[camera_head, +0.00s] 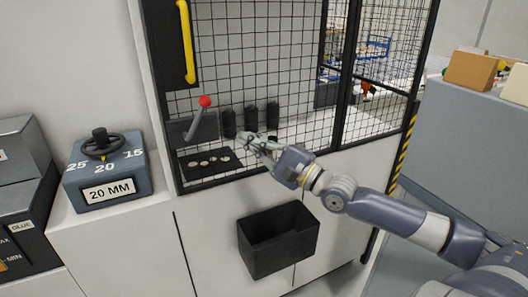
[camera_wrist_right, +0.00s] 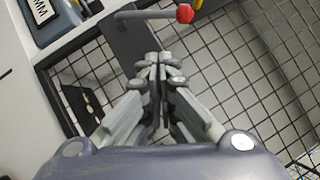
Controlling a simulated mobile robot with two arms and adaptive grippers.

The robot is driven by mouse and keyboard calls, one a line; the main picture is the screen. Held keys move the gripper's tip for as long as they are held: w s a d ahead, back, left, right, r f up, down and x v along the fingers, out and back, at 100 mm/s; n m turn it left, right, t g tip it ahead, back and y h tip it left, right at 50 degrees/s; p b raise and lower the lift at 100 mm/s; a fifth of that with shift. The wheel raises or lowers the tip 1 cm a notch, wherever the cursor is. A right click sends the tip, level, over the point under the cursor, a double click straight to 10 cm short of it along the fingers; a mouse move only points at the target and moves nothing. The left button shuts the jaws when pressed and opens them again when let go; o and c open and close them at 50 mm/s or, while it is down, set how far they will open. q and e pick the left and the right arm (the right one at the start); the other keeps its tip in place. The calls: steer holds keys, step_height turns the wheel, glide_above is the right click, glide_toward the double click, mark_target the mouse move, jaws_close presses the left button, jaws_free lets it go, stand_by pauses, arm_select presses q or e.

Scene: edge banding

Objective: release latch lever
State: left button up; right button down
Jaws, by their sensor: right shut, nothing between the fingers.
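The latch lever (camera_head: 193,122) is a grey rod with a red ball knob (camera_head: 205,101), on a dark plate in front of the wire mesh. It stands tilted up and to the right. In the right wrist view the lever (camera_wrist_right: 146,14) and its red knob (camera_wrist_right: 185,13) lie beyond the fingertips, near the top. My right gripper (camera_head: 243,138) is shut and empty, below and to the right of the knob, apart from it. Its closed fingertips also show in the right wrist view (camera_wrist_right: 157,58). My left gripper is not in view.
A yellow handle (camera_head: 187,40) is above the lever. Dark cylinders (camera_head: 250,118) stand behind the mesh. A dial box (camera_head: 105,170) marked 20 MM sits at left. An open black bin (camera_head: 272,262) hangs on the white cabinet front below my right arm.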

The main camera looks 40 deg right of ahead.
steer(key=shift+b+v, duration=0.3)
steer(key=shift+v, duration=1.6)
